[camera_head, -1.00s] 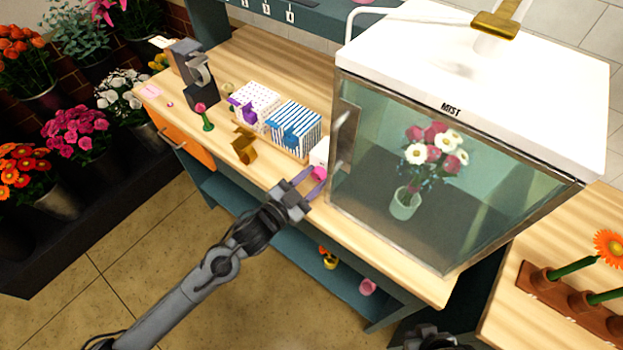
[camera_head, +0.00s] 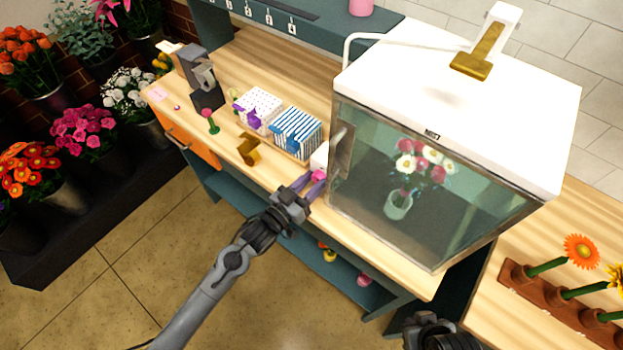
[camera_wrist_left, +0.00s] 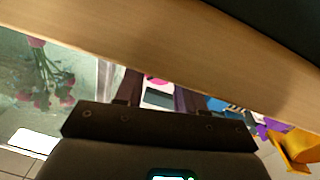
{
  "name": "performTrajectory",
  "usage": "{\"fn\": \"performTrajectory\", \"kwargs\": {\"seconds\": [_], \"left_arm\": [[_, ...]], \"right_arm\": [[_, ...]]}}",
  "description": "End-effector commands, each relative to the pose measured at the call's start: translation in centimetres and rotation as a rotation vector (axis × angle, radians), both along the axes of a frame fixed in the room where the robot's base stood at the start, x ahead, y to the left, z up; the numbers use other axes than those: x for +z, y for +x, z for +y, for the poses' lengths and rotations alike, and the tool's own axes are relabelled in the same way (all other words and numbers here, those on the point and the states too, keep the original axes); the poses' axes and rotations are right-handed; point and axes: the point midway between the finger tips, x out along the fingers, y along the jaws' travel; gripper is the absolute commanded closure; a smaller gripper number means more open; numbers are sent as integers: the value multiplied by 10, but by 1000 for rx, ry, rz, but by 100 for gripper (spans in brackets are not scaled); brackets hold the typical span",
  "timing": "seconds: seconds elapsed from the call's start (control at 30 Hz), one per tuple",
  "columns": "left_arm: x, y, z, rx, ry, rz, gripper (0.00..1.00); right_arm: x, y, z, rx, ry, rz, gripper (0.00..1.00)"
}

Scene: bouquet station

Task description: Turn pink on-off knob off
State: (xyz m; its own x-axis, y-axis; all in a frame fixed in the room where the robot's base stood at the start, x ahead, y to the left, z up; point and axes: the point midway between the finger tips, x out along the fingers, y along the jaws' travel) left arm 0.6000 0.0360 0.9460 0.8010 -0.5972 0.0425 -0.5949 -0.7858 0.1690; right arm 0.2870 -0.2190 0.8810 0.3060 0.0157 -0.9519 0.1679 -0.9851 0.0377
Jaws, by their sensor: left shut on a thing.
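The pink knob (camera_head: 319,175) is on the front of a small white box (camera_head: 319,157) beside the glass cabinet's left side. My left gripper (camera_head: 314,184) is at the knob, its two purple-grey fingers closed on it and partly hiding it. In the left wrist view a bit of the pink knob (camera_wrist_left: 158,81) shows between the fingers, with the white box behind. The knob's exact turn angle cannot be told. My right gripper (camera_head: 430,328) is only a dark part at the bottom edge, and its fingers cannot be made out.
The glass cabinet (camera_head: 455,75) with a vase of flowers inside stands right of the knob. A brown-gold holder (camera_head: 249,150), a striped blue box (camera_head: 296,133) and a dotted box (camera_head: 259,106) lie left. A wooden flower rack (camera_head: 560,302) is at lower right.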

Motion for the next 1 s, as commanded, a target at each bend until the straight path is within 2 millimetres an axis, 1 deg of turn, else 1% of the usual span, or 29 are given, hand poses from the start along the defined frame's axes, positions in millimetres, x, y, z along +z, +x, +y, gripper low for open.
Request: {"fn": "performTrajectory", "kwargs": {"seconds": [0.17, 0.57, 0.6, 0.63, 1.0], "left_arm": [[0, 0, 0, 0, -28, 20, 92], [-1, 0, 0, 0, -32, 22, 92], [-1, 0, 0, 0, -32, 22, 55], [-1, 0, 0, 0, -32, 21, 51], [-1, -3, 2, 0, -32, 21, 51]], "right_arm": [[4, 0, 1, -3, 4, 0, 100], [4, 0, 2, -6, 8, 0, 100], [4, 0, 2, -6, 8, 0, 100], [4, 0, 2, -6, 8, 0, 100], [4, 0, 1, -2, 3, 0, 100]]}}
